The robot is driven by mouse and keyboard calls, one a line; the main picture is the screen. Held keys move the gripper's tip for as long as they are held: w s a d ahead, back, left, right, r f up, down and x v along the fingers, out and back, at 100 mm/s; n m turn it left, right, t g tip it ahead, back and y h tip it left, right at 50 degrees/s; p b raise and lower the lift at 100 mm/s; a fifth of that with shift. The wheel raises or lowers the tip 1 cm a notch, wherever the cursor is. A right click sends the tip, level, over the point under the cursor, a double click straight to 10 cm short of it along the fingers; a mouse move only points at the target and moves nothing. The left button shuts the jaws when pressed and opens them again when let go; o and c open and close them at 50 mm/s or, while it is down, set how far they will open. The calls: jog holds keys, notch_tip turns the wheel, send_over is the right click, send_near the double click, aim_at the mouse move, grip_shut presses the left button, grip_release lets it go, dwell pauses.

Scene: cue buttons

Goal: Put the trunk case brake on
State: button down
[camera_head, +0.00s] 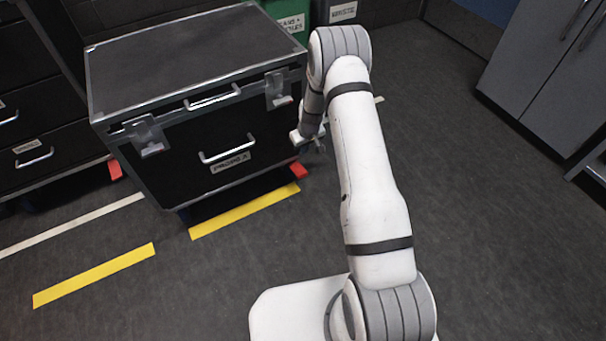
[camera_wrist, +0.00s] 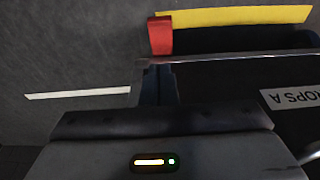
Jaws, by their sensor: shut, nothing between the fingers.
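The trunk case (camera_head: 180,130) is a black box with metal edges, latches, a front handle and a label that seems to read PROPS A. A red brake pedal (camera_head: 299,170) sticks out at its lower right front corner; I cannot tell whether it is up or down. Another red pedal (camera_head: 115,168) shows at the left side. My gripper (camera_head: 321,147) is beside the case's right front edge, a little above the right pedal. In the wrist view the shut dark fingers (camera_wrist: 158,82) point at the red pedal (camera_wrist: 160,36), apart from it as far as I can tell.
Yellow floor strips (camera_head: 245,210) and a white line (camera_head: 72,224) mark the floor in front of the case. Dark drawers (camera_head: 45,140) stand at left, a green bin (camera_head: 288,18) behind, a grey cabinet (camera_head: 545,75) at right. The floor between case and cabinet is clear.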

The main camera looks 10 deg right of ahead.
jog(key=shift+f, duration=0.1)
jog(key=b, duration=0.4)
send_near(303, 173)
jog(key=x, duration=0.5)
jog(key=shift+w+a, duration=0.25)
jog(key=shift+w, duration=0.2)
jog(key=shift+s+d+f+b, duration=0.1)
jog(key=shift+s+f+b, duration=0.1)
jog(key=shift+f+b, duration=0.45)
jog(key=shift+f, duration=0.3)
jog(key=shift+s+d+f+b, duration=0.1)
jog(key=shift+s+f+b, duration=0.2)
jog(key=shift+f+b, duration=0.55)
jog(key=shift+s+d+f+b, duration=0.1)
jog(key=shift+s+f+b, duration=0.2)
jog(key=shift+f+b, duration=0.6)
jog(key=shift+s+d+f+b, duration=0.1)
jog(key=shift+s+f+b, duration=0.2)
jog(key=shift+f+b, duration=0.55)
